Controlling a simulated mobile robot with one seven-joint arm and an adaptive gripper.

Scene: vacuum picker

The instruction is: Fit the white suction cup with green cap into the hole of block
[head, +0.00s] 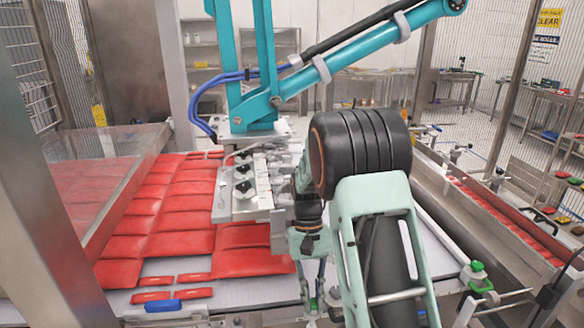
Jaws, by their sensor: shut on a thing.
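My gripper (315,292) points down at the lower middle of the head view, partly covered by my own arm. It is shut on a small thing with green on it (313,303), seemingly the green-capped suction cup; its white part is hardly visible. The metal block (262,205) hangs under the teal picker arm, to the left of and behind my gripper. It carries several dark round fittings on its pale top. I cannot make out the open hole. The gripper is apart from the block's left part; the gap to its right end is hidden.
Red packets (180,215) cover the conveyor (220,295) below and left of the block. The teal picker arm (340,62) rises above it. A green-topped fitting (477,270) stands on the right rail. A glass guard (95,180) stands left.

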